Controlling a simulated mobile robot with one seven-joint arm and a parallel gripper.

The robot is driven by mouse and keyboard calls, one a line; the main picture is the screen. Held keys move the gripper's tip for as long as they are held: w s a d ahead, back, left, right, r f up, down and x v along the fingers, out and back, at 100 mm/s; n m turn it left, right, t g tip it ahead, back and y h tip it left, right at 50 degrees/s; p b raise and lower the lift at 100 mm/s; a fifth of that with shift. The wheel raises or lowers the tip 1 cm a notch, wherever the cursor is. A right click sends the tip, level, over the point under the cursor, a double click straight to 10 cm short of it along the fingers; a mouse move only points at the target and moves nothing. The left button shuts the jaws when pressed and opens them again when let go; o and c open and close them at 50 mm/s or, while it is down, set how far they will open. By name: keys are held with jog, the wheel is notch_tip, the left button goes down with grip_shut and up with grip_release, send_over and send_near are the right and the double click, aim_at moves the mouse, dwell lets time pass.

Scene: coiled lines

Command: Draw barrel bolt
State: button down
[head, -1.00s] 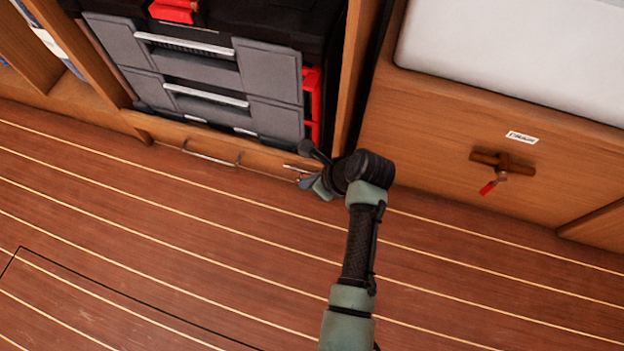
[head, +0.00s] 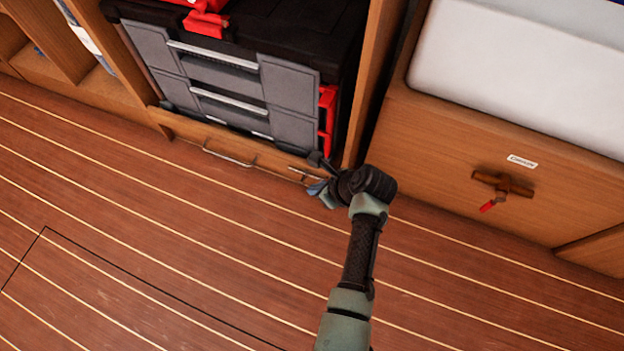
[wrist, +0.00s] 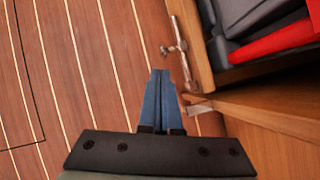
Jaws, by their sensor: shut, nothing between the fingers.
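The barrel bolt (wrist: 179,37) is a small metal rod with fittings on the wooden front below the toolbox. In the head view its metal (head: 297,169) shows just left of my wrist, partly hidden by my arm. My gripper (wrist: 160,72) is shut and empty, its blue fingers pressed together. In the wrist view the fingertips lie just left of the lower end of the bolt's metalwork; I cannot tell whether they touch it. In the head view my gripper (head: 318,188) is low by the cabinet front, mostly behind my wrist.
A wire handle (head: 228,157) is on the same low wooden front (head: 215,138). A grey and red toolbox (head: 245,85) sits above it. The striped floor (head: 130,230) is clear at left.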

jog(key=p+v, duration=0.8)
jog(key=v, duration=0.3)
jog(key=shift+s+d, duration=0.2)
jog(key=shift+d, duration=0.1)
jog(key=shift+f, duration=0.1)
